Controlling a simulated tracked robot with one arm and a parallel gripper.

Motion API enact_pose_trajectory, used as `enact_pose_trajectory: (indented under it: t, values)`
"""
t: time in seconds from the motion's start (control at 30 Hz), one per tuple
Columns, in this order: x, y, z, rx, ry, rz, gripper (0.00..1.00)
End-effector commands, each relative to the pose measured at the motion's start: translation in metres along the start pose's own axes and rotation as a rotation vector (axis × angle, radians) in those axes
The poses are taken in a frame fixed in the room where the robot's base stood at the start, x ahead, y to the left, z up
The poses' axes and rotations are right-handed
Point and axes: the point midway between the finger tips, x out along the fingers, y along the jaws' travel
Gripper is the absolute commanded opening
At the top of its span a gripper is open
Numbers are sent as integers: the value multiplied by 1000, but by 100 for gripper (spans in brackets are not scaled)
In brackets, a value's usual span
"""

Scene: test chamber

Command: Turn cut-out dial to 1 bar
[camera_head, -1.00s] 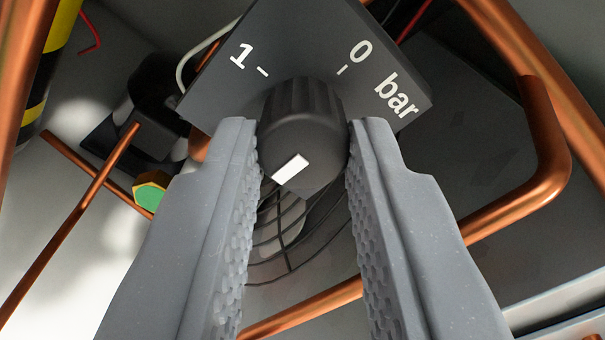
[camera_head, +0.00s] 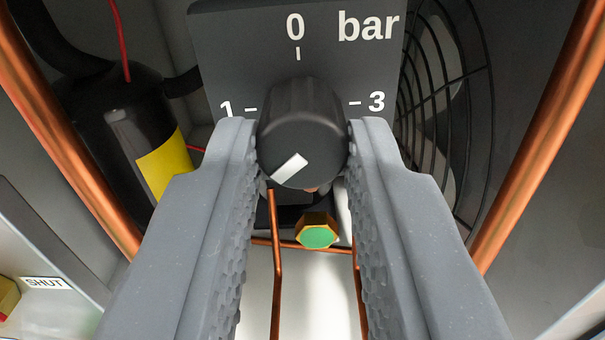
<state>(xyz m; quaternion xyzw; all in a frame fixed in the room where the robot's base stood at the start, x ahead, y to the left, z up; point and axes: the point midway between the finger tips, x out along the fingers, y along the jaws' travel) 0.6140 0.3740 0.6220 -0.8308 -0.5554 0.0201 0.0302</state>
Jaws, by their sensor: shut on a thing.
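The cut-out dial is a dark, ribbed round knob (camera_head: 303,115) in the middle of the camera_head view. It has a white pointer bar (camera_head: 290,166) on its front face, slanting toward the lower left, below the direction of the "1" mark. The dial stands out from a dark grey panel (camera_head: 240,50) marked "1" at left, "0" on top, "3" at right, and "bar". My gripper (camera_head: 303,130) is shut on the dial, with one grey finger on each side. The dial's lower side and any marking below it are hidden.
Copper pipes run at the left (camera_head: 75,150) and right (camera_head: 535,140). A black fan grille (camera_head: 440,90) is right of the panel. A black cylinder with a yellow label (camera_head: 165,165) stands left. A green-faced brass fitting (camera_head: 318,235) shows between the fingers.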

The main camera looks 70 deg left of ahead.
Motion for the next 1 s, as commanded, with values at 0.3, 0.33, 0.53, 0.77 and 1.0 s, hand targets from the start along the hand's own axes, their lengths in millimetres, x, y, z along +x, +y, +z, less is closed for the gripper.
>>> enact_pose_trajectory:
  t: [0.3, 0.33, 0.53, 0.77, 1.0]
  values:
    - [0, 0, -1, 300, -1, 1, 0]
    - [0, -1, -1, 327, -1, 1, 0]
    - [0, 0, 0, 490, -1, 2, 0]
    - [-1, 0, 0, 623, 0, 4, 0]
    - [-1, 1, 0, 695, 0, 5, 0]
